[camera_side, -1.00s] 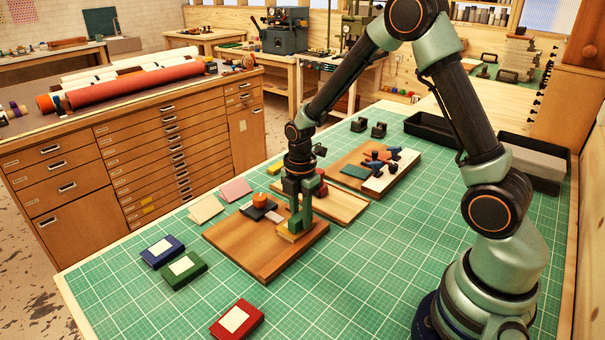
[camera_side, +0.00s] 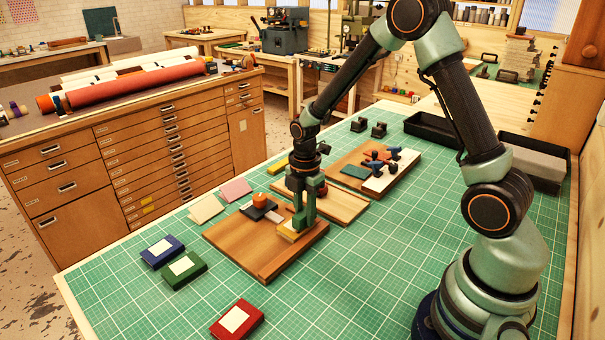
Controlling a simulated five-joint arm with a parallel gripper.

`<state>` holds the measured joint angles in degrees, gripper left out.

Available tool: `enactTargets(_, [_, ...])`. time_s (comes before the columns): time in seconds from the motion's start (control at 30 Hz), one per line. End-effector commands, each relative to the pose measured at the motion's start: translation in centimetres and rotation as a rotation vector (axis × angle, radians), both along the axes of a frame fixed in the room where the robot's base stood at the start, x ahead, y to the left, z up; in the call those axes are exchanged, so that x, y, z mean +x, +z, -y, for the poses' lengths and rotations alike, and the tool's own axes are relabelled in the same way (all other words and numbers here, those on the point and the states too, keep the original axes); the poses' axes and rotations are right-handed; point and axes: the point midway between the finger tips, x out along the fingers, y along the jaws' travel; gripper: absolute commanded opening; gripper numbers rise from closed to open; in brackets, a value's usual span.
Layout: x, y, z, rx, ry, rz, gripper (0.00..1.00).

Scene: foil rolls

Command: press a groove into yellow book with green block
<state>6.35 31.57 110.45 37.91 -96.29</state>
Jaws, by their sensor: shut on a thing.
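The yellow book (camera_side: 289,233) lies flat near the right end of a wooden board (camera_side: 262,262), with a pale patch on top. My gripper (camera_side: 304,221) points down over the book's right part. It is shut on the green block (camera_side: 297,217), which is down at the book's top. Whether block and book touch is hard to tell, and the similar greens blur where fingers end and block begins. Any mark on the cover is hidden or too small to see.
A dark tool with an orange knob (camera_side: 260,202) sits on the board left of the book. Blue (camera_side: 162,250), green (camera_side: 184,269) and red (camera_side: 237,319) books lie on the mat. A wooden tray (camera_side: 340,206) lies behind.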

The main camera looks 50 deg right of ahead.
Motion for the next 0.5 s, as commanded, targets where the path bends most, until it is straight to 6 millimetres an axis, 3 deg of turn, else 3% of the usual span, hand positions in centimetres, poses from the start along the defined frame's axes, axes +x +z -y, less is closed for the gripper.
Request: enactTargets(0.5, [-0.14,-0.04,-0.9,0.001,0.0,-0.006,0.0])
